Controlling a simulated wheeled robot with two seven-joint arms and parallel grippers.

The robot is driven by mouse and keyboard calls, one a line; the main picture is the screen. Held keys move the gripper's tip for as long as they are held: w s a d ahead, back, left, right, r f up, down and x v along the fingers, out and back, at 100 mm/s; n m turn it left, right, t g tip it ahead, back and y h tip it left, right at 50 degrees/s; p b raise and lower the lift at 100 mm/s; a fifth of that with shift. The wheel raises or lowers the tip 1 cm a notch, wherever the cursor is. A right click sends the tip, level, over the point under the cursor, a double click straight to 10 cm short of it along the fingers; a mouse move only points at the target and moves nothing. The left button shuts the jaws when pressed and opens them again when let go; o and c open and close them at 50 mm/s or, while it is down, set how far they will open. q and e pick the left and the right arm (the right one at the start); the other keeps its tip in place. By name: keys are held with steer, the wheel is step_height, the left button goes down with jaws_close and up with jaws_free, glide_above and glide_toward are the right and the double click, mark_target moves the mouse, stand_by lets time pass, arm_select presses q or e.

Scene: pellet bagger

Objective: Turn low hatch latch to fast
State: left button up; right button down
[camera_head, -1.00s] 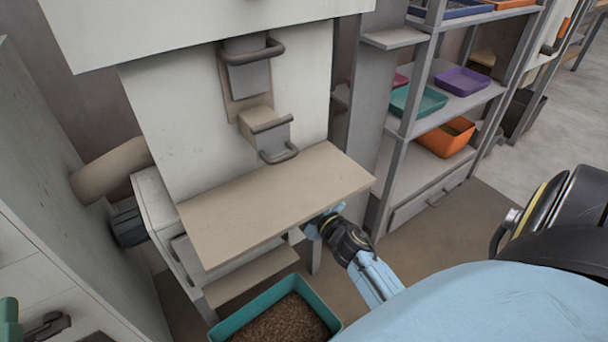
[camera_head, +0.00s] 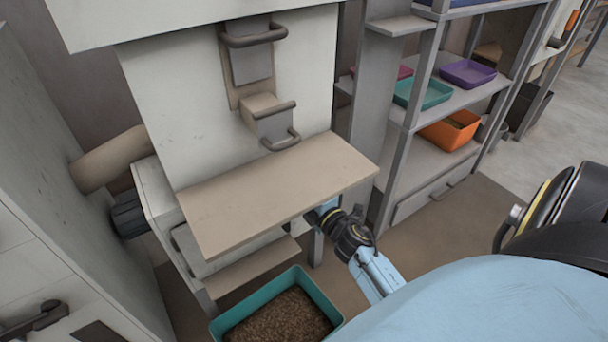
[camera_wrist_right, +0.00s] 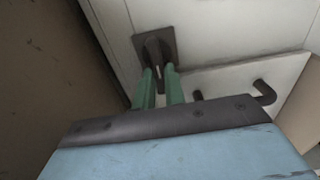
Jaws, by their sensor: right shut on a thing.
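The low hatch latch (camera_wrist_right: 153,48) shows in the right wrist view as a dark lever on a square dark plate, fixed to a pale panel. The green fingers of my right gripper (camera_wrist_right: 160,82) are shut on the lever, one on each side. The fingers cover part of it, so its exact angle is hard to tell. In the head view my right wrist reaches in below the beige shelf (camera_head: 275,195), which hides the fingers and the latch. My left gripper is not in view.
A pale hatch panel with a dark hooked handle (camera_wrist_right: 264,92) is right of the latch. In the head view a teal tray of brown pellets (camera_head: 327,298) stands below the shelf. A rack with trays (camera_head: 447,130) stands to the right. Open floor lies beyond it.

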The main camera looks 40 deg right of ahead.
stand_by(0.5)
steer(key=c, duration=1.5)
jaws_free()
steer(key=shift+o, duration=0.2)
